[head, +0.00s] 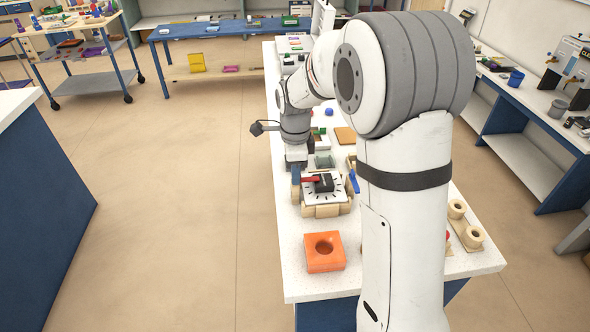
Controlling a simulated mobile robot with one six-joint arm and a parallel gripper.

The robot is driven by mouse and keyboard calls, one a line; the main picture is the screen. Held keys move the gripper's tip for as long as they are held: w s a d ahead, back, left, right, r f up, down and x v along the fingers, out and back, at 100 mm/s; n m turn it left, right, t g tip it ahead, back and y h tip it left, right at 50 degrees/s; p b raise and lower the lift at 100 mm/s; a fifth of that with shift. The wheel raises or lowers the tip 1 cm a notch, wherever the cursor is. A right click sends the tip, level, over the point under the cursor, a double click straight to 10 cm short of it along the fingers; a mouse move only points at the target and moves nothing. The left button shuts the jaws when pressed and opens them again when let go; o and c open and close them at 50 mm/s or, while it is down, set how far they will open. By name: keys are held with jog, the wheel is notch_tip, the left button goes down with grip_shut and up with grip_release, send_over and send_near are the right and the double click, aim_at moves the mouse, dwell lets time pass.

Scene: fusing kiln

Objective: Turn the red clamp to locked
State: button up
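The red clamp (311,180) is a short red bar beside a black block, on a white dial plate (312,197) with dark tick marks around it. The bar lies roughly crosswise in the picture, its free end to the left. The plate sits on a light wooden block on the white bench. My gripper (296,164) points down just behind and left of the clamp. Its fingers are too small and hidden to tell whether they are open or shut, or whether they touch anything.
On the bench (300,283), an orange block with a round hole (324,262) stands in front of the dial. Beige rings (472,237) lie at the right, and several small items stand behind. My arm hides much of the bench's right side. The floor at left is clear.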

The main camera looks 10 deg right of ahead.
notch_tip(320, 180, up, 8)
jog(key=shift+f+b, duration=0.1)
jog(key=shift+b, duration=0.25)
dwell(0.6)
